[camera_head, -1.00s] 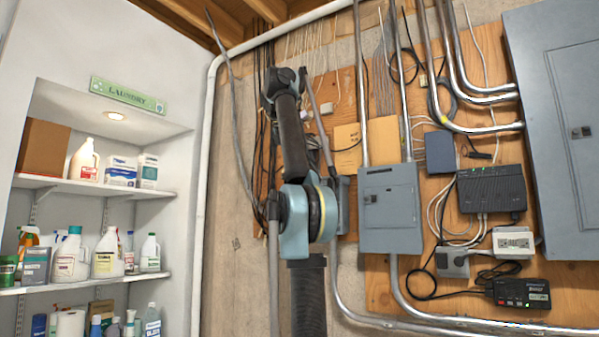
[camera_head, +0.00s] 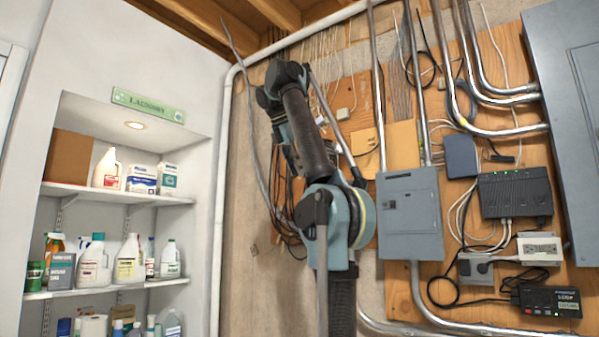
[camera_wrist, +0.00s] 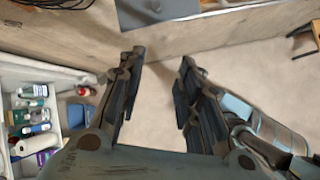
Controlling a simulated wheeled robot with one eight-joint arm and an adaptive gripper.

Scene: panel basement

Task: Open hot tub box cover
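A grey metal electrical box (camera_head: 410,213) with a closed front cover and a small dark latch is on the plywood, right of my arm in the head view. No readable label shows which box is the hot tub box. A grey box (camera_wrist: 157,10) also shows at the top edge of the wrist view, cut off by the frame. My gripper (camera_wrist: 160,62) is open in the wrist view, with bare floor between its fingers. It touches no box there. In the head view my arm links largely hide it.
A larger grey panel (camera_head: 570,110) is at the right edge. Black devices (camera_head: 515,193) with cables and metal conduits crowd the plywood. Laundry shelves (camera_head: 120,193) with bottles stand at the left. Floor (camera_wrist: 160,135) below my gripper is clear.

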